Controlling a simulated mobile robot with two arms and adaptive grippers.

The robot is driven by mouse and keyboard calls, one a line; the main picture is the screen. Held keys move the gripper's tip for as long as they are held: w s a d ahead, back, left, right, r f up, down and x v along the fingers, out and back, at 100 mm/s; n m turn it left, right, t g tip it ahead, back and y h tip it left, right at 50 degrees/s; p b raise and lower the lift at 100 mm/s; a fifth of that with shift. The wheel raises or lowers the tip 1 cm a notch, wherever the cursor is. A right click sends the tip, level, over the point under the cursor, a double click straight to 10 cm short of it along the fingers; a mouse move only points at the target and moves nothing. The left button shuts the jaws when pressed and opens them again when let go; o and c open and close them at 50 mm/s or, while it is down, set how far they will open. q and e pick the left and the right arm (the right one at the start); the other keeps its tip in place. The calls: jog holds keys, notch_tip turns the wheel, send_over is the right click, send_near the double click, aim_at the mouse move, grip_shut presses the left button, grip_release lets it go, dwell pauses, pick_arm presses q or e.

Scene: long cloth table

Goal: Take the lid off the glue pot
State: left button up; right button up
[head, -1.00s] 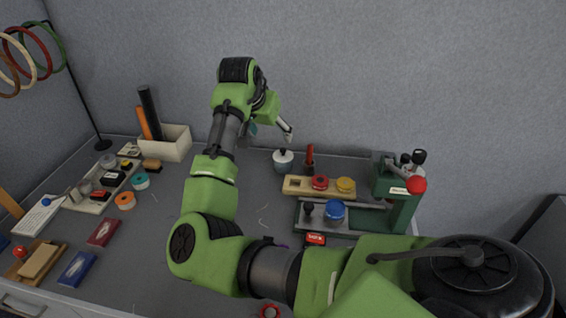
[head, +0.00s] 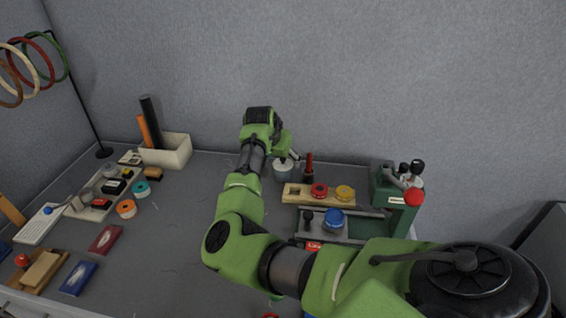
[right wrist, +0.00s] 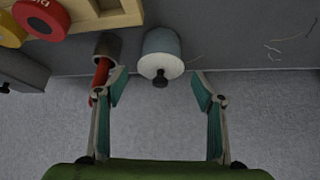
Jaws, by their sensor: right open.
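The glue pot (head: 283,174) is a small grey-blue pot near the back edge of the table, left of the wooden block. Its pale lid (right wrist: 161,66) with a dark knob (right wrist: 160,82) is on the pot in the right wrist view. My right gripper (head: 292,157) is at the pot in the head view, partly hiding its top. In the right wrist view, the right gripper (right wrist: 160,86) is open, with the lid's knob between its fingertips and clear space on both sides. My left gripper is not in view.
A dark cup with a red-handled tool (right wrist: 103,68) stands close beside the pot, by one fingertip. The wooden block (head: 300,194) holds a red and a yellow round piece. A green stand (head: 400,190) is further right.

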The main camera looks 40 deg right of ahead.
jog(key=shift+w+d+f, duration=0.1)
jog(key=shift+f, duration=0.15)
jog(key=c, duration=1)
